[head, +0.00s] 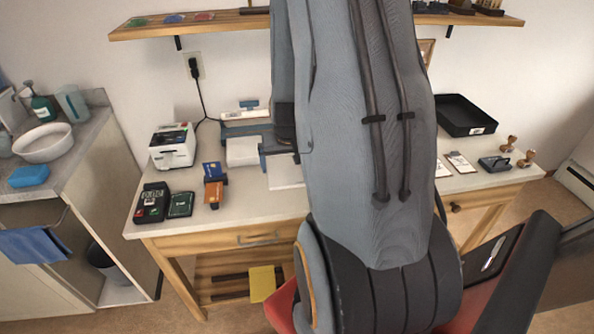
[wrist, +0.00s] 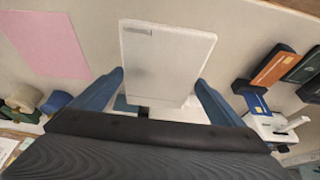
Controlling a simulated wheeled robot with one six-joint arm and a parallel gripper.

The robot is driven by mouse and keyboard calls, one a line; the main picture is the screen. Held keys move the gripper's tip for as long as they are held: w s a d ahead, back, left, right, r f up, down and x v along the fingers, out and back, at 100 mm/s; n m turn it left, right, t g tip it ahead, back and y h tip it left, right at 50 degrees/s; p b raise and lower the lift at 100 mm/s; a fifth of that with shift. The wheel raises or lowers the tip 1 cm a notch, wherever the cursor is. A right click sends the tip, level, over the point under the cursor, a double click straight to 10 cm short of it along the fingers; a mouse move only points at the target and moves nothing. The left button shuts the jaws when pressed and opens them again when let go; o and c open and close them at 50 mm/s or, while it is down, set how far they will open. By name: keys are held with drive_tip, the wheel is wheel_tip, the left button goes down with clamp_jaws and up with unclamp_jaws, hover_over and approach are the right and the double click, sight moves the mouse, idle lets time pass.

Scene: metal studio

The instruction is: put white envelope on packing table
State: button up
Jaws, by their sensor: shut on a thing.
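The white envelope (wrist: 166,62) is a pale flat rectangle with a small dark mark at one corner. In the wrist view it lies between the two blue fingers of my gripper (wrist: 160,78), which is shut on it. In the head view a white flat piece (head: 286,175), seemingly the envelope, shows below the gripper's end, partly hidden by my arm. The packing table (head: 200,229) has a pale top and wooden legs, and the envelope is over it. I cannot tell whether the envelope touches the top.
A label printer (head: 172,146), a card terminal (head: 152,203) and blue and orange boxes (head: 213,186) stand on the table's left. A black tray (head: 466,115) and stamps (head: 509,144) are on the right. A pink sheet (wrist: 43,44) lies beside the envelope. A shelf (head: 225,26) hangs above.

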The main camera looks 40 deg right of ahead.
drive_tip(key=shift+f+p, duration=0.6)
drive_tip(key=shift+f, duration=2.65)
drive_tip(key=shift+f, duration=0.1)
drive_tip(key=o, duration=0.7)
